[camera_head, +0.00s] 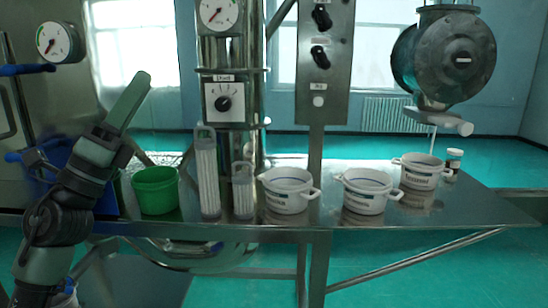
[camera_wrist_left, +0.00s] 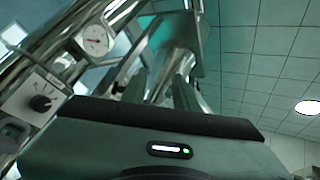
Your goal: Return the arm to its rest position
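My left arm comes in from the left in the head view, bent upward. Its gripper (camera_head: 132,95) points up and to the right, above and in front of the table, beside the blue container and above the green bucket. In the left wrist view the two fingers (camera_wrist_left: 160,90) stand apart with metal pipework visible between them, and nothing is held. The gripper touches no object that I can see. My right gripper is not in view.
A control panel (camera_head: 325,62) stands behind.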

